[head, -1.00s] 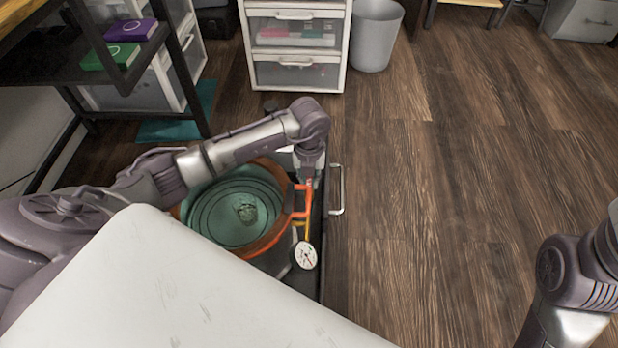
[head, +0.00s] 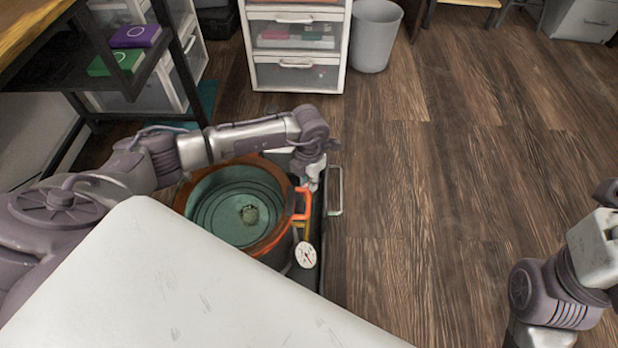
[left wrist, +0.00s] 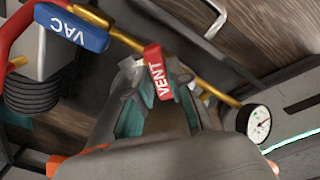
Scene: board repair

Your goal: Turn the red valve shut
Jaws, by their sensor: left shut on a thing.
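The red valve handle (left wrist: 157,73), marked VENT, stands up between my left fingers in the left wrist view, above a brass pipe. My left gripper (left wrist: 155,88) is shut on it, with a teal-padded finger on each side. The handle's lower end is hidden by the gripper. In the head view my left gripper (head: 314,178) is over the right side of the pot, near its orange handle, and its fingertips are hard to make out. My right arm shows at the lower right, but its gripper is not seen.
A blue VAC handle (left wrist: 72,28) is at the upper left of the left wrist view. A pressure gauge (head: 306,254) sits beside the orange-rimmed teal pot (head: 203,222). A white tabletop (head: 160,285) covers the lower left. Open wooden floor lies to the right.

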